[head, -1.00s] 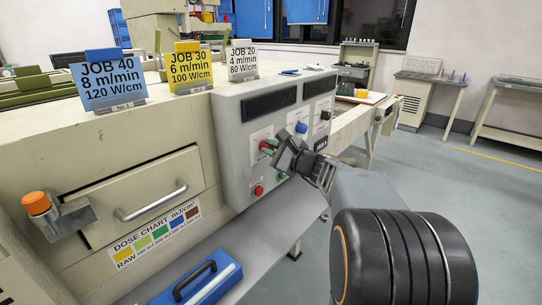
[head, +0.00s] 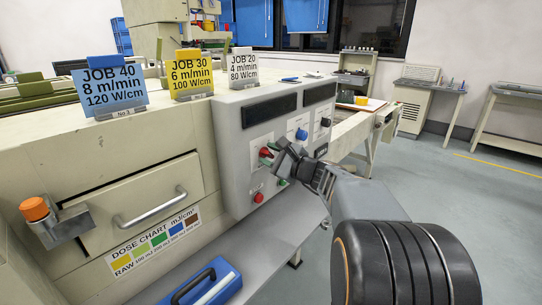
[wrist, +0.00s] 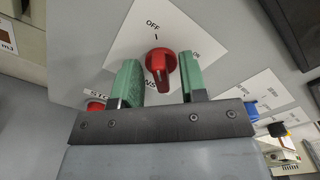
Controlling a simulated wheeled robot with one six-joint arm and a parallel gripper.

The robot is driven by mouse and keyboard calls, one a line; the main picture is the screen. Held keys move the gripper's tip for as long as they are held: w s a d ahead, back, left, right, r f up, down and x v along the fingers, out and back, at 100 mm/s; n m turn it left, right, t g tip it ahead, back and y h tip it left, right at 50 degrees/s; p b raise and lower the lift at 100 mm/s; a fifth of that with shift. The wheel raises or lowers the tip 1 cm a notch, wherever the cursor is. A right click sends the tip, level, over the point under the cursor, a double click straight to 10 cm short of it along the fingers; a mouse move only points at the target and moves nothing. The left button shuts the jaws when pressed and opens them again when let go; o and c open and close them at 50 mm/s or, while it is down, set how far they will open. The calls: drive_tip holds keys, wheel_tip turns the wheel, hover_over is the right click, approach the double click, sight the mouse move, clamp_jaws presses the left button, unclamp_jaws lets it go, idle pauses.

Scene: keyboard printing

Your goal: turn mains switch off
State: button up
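The mains switch is a red rotary knob (wrist: 160,66) on a white label plate, marked OFF above it and ON to its upper right in the wrist view. My gripper (wrist: 158,70) is open, with one green-padded finger on each side of the knob and visible gaps between pads and knob. In the head view the red knob (head: 264,152) sits on the grey control panel (head: 233,140), with my gripper (head: 275,156) right in front of it and partly covering the plate. The exact direction of the knob's pointer is hard to tell.
A red button (head: 258,197) sits below the knob, and a blue knob (head: 301,134) and a black knob (head: 325,122) to its right. A drawer handle (head: 151,208) juts out at left. A blue box (head: 208,287) lies low in front. Open floor (head: 470,200) is at right.

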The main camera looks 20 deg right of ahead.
drive_tip(key=v, duration=1.3)
drive_tip(key=shift+s+p, duration=0.4)
